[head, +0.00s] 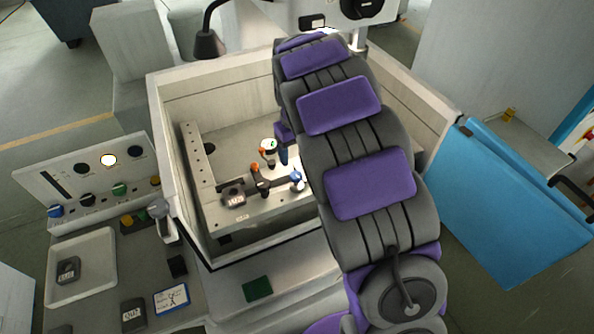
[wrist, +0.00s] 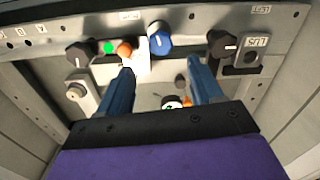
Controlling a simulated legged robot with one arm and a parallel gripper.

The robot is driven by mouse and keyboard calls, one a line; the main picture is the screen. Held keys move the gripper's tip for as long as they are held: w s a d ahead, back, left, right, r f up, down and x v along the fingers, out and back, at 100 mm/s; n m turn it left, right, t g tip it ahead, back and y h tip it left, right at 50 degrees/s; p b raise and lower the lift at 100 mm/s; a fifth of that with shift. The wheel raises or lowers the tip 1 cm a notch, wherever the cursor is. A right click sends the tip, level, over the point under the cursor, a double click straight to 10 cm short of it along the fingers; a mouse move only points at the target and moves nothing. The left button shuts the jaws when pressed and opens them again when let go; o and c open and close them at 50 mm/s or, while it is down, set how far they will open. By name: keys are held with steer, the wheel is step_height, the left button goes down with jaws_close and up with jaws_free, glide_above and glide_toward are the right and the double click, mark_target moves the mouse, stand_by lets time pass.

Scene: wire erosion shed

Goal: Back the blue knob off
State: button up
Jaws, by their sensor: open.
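The blue knob (wrist: 159,38) with a white mark is on the fixture ahead of my gripper in the wrist view. It also shows inside the open tank in the head view (head: 296,176), at the left edge of my arm. My gripper (wrist: 160,66) is open, with its two blue fingers spread to either side below the knob in the picture. The space between the fingertips looks empty, and the knob appears apart from them. In the head view my arm hides most of the gripper; one blue finger shows beside the arm.
An orange knob (wrist: 125,48) sits close left of the blue knob, and a black knob (wrist: 222,42) sits to its right. Tank walls (head: 185,215) surround the fixture. Another blue knob (head: 55,211) is on the control panel (head: 95,180) at left. A blue panel (head: 505,195) stands at right.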

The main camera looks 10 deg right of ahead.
mark_target(295, 174)
steer(key=f, duration=0.2)
steer(key=a+f, duration=0.1)
steer(key=f, duration=0.2)
steer(key=shift+a+f+b, duration=0.1)
steer(key=shift+a+b, duration=0.05)
steer(key=shift+b, duration=0.15)
steer(key=shift+d+f, duration=0.55)
steer(key=shift+f, duration=0.35)
steer(key=shift+d+f, duration=0.4)
steer(key=shift+a, duration=0.7)
steer(key=shift+c, duration=1.4)
steer(key=shift+d, duration=0.4)
steer(key=c, duration=0.5)
steer(key=shift+a, duration=0.1)
steer(key=shift+c, duration=1.4)
